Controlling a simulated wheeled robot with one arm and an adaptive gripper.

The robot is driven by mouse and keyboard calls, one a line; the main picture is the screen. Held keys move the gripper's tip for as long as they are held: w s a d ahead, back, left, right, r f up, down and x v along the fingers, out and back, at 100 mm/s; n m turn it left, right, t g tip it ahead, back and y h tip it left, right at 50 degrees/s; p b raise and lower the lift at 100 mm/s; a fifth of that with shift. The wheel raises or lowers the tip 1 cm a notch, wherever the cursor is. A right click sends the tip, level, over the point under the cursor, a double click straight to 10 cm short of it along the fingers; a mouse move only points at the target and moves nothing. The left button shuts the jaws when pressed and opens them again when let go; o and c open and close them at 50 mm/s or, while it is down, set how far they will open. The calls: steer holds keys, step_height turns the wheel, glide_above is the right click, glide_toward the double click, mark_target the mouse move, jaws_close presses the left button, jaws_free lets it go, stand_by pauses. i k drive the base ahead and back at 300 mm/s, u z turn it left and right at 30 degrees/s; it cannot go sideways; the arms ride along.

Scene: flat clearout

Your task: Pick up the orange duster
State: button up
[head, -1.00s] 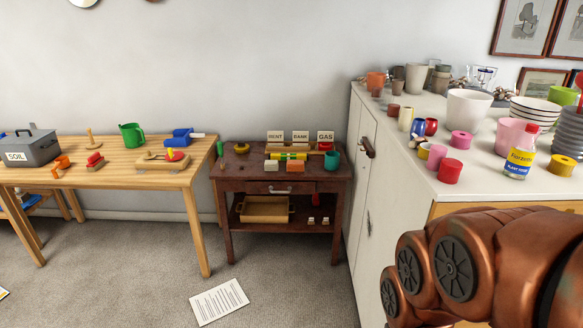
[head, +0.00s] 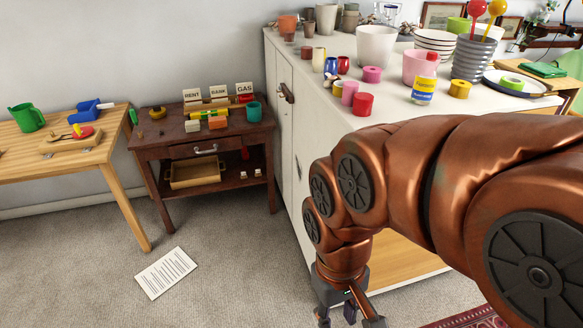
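A small orange block (head: 217,122), which looks like the orange duster, lies on top of the small dark wooden table (head: 162,143). It is near the front edge, beside a whitish block (head: 192,126) and left of a teal mug (head: 253,111). My gripper (head: 337,314) hangs at the bottom edge of the head view, well apart from the block, to its right and nearer to me. Its fingers are partly cut off by the picture's edge, so I cannot tell how far they are open. I see nothing held in the visible part.
Signs reading RENT, BANK and GAS (head: 245,88) stand behind the blocks. A white cabinet (head: 292,150) with pots and cups rises right of the dark table. A light wooden table (head: 60,145) stands left.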

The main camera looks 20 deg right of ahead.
mark_target(220, 121)
steer(key=u, duration=0.15)
steer(key=i, duration=0.75)
steer(key=u, duration=0.4)
steer(key=i, duration=2.4)
steer(key=z, duration=0.15)
